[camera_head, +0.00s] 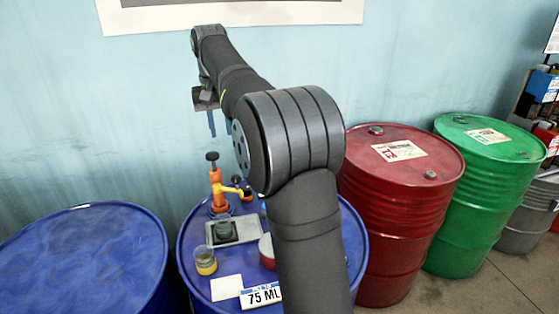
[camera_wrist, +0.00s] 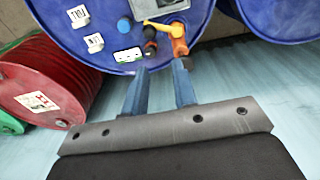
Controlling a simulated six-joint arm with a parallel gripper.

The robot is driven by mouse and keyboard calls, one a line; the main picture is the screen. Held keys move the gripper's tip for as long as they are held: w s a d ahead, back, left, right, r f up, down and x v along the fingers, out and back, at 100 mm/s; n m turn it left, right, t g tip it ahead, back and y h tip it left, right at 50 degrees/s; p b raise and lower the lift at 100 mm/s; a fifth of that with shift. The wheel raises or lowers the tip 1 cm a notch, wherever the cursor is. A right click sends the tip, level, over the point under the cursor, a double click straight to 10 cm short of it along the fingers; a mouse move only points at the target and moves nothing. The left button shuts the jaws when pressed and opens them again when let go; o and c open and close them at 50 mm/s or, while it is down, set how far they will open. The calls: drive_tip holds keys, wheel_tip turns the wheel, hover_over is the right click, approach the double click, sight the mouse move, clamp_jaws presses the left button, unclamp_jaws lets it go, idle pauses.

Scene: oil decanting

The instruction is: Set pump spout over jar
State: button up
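The orange pump (camera_head: 216,192) with a black knob stands on the middle blue drum (camera_head: 193,285). In the wrist view the pump (camera_wrist: 179,46) and spout (camera_wrist: 158,26) show beyond my fingers. My gripper (camera_wrist: 159,67) is open and empty; in the head view its blue fingers (camera_head: 220,128) hang above and behind the pump. I cannot make out the jar in the wrist view.
A cup of amber liquid (camera_head: 205,262), a white card (camera_head: 226,288), a "75 ML" sign (camera_head: 261,295) and a red-sided container (camera_head: 266,252) crowd the drum top. Small dark and orange knobs (camera_wrist: 150,38) sit beside the pump. Red (camera_head: 395,200) and green (camera_head: 480,200) drums stand right.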

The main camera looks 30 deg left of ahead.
sight(235, 177)
drive_tip(key=f+g, duration=0.1)
drive_tip(key=f, duration=0.2)
drive_tip(key=w+d+f+g+y, duration=0.1)
drive_tip(key=f+g, duration=0.1)
drive_tip(key=f, duration=0.1)
drive_tip(key=f+g, duration=0.1)
drive_tip(key=f, duration=0.2)
drive_tip(key=shift+w+d+f+g, duration=0.1)
drive_tip(key=shift+w+d+g, duration=0.2)
drive_tip(key=shift+g, duration=0.1)
clamp_jaws()
drive_tip(key=w+d+f+m+g+y, duration=0.3)
drive_tip(key=w+d+f+m+y, duration=0.3)
drive_tip(key=w+d+f+y, duration=0.4)
drive_tip(key=w+y, duration=0.2)
drive_tip(key=y, duration=0.3)
drive_tip(key=shift+w+f+g+y, duration=0.3)
drive_tip(key=shift+w+f, duration=0.05)
